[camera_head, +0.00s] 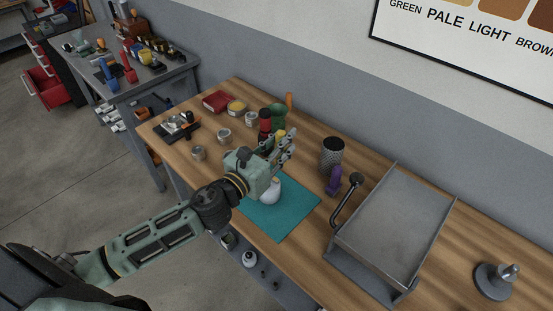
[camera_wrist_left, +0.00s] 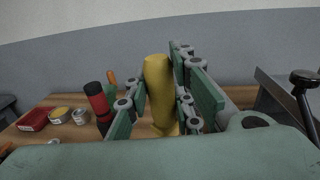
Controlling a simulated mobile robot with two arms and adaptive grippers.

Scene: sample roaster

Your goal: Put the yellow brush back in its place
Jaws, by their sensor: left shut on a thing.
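In the left wrist view the brush's yellow handle stands upright between the two fingers of the gripper (camera_wrist_left: 160,100). In the head view only a small yellow part of the brush (camera_head: 280,134) shows by the fingers; the rest is hidden. The brush's bristles are not visible. My right gripper is not in view.
A dark patterned cup (camera_head: 332,152) and a purple object (camera_head: 334,183) stand right of the gripper. A grey tray (camera_head: 395,222) with a black-knobbed lever is farther right. A red-and-black cylinder (camera_head: 265,122) and a green object (camera_head: 278,112) stand close behind. A pale rounded object (camera_head: 271,193) is on the mat.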

